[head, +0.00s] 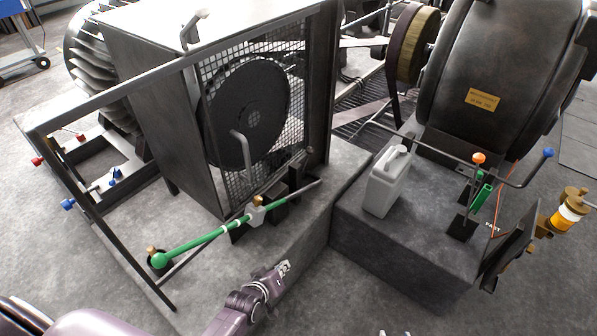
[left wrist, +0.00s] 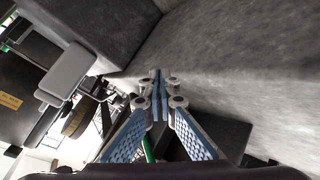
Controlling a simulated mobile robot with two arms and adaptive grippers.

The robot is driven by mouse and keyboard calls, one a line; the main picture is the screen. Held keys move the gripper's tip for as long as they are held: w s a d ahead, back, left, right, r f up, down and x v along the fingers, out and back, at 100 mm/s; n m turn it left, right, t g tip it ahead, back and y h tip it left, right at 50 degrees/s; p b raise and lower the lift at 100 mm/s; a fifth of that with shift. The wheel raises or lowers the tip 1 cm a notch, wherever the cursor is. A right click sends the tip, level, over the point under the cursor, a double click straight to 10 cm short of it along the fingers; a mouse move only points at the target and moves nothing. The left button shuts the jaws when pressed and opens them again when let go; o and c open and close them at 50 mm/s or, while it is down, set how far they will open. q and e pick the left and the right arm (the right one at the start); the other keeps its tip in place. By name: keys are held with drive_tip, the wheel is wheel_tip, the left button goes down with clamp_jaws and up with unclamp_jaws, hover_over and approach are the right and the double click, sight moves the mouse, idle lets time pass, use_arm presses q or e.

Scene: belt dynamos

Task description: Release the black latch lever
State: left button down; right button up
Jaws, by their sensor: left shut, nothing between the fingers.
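A black latch piece (head: 294,174) sits low at the right side of the mesh guard door (head: 222,130). I cannot tell for certain that it is the black latch lever. A long green-handled bar (head: 205,239) runs below it, past a grey block with a brass knob (head: 257,212). My left gripper (head: 284,267) is shut and empty, in front of and below the latch and the bar, apart from both. In the left wrist view its fingertips (left wrist: 160,76) meet with nothing between them, and a bit of green shows behind them. My right gripper is not clearly seen.
A grey jerrycan (head: 387,184) stands on the concrete plinth (head: 400,235) at right. Levers with an orange knob (head: 478,158) and a blue knob (head: 548,153) stand beyond it. A dark rail frame (head: 100,222) borders the left. The floor (head: 355,300) at front is clear.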

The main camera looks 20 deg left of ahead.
use_arm(q)
drive_tip(key=w+r+n+t+b, duration=0.35)
drive_tip(key=w+r, duration=0.25)
drive_tip(key=w, duration=0.2)
drive_tip(key=w+a+r+n+t+b, duration=0.1)
drive_tip(key=w+r+n+t+b, duration=0.1)
drive_tip(key=r, duration=0.7)
drive_tip(key=w+a+r+n+t+b, duration=0.2)
drive_tip(key=r+b, duration=0.4)
drive_tip(key=r, duration=0.4)
drive_tip(key=shift+w+a+n+t+y+b, duration=0.15)
drive_tip(key=shift+w+n+t+y+b, duration=0.25)
drive_tip(key=shift+w, duration=0.85)
use_arm(e)
drive_tip(key=w+a+r+t+y, duration=0.1)
drive_tip(key=w+r+t, duration=0.2)
drive_tip(key=r, duration=0.9)
drive_tip(key=w+a+r+t, duration=0.1)
drive_tip(key=w+r+t, duration=0.2)
drive_tip(key=r, duration=0.8)
drive_tip(key=shift+w+r+t+y, duration=0.15)
drive_tip(key=shift+r+t+y, duration=0.25)
use_arm(q)
drive_tip(key=shift+w+f, duration=0.1)
use_arm(e)
drive_tip(key=shift+a+r, duration=0.1)
